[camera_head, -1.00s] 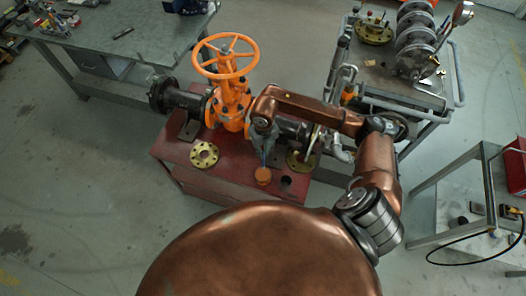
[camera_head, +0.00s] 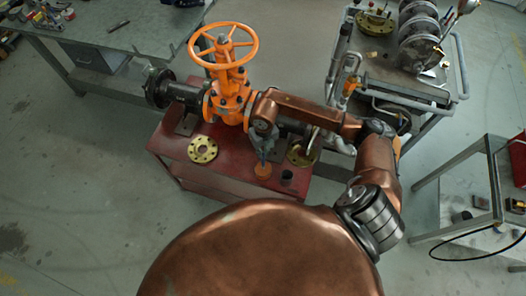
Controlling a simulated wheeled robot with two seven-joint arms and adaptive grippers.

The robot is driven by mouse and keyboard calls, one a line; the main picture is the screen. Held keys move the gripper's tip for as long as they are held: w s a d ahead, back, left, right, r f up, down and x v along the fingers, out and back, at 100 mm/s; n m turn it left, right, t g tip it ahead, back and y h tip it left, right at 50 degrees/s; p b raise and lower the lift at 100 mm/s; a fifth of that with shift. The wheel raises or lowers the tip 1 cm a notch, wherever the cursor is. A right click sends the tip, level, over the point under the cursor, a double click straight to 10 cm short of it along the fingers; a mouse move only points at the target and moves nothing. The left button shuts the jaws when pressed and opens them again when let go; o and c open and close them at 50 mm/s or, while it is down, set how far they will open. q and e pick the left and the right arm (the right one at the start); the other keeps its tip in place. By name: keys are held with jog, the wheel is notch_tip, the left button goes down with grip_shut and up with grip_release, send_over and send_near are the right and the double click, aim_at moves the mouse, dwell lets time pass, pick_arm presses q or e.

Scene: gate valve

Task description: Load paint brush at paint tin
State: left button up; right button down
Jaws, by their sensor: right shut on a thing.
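My right gripper (camera_head: 264,149) points down over the red stand's front part and is shut on the paint brush, which is mostly hidden by the fingers. The orange paint tin (camera_head: 262,171) stands on the red stand directly below the gripper. The brush's lower end is at or just above the tin; I cannot tell whether it touches the paint. My left gripper is not in view.
The orange gate valve (camera_head: 231,95) with its handwheel stands just behind the gripper. A brass flange (camera_head: 202,150) lies to the left and a small dark cup (camera_head: 287,176) stands right of the tin. A cart (camera_head: 405,80) is at the back right.

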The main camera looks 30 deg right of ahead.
jog(key=shift+f+b, duration=0.35)
jog(key=shift+f, duration=0.2)
dwell(1.8)
jog(key=shift+r, duration=0.1)
jog(key=shift+r+p, duration=2.2)
jog(key=shift+r, duration=1.3)
jog(key=n, duration=0.1)
jog(key=r+n, duration=0.1)
jog(key=n, duration=0.1)
jog(key=shift+a, duration=0.4)
jog(key=a+r+n, duration=0.1)
jog(key=r+n, duration=0.2)
jog(key=n, duration=0.8)
jog(key=s+a+r+n+b, duration=0.1)
jog(key=r+n, duration=0.3)
jog(key=n, duration=0.7)
jog(key=s+a+r+n, duration=0.1)
jog(key=a+r+n, duration=0.2)
jog(key=n, duration=0.9)
jog(key=shift+a+r, duration=0.25)
jog(key=shift+r, duration=0.1)
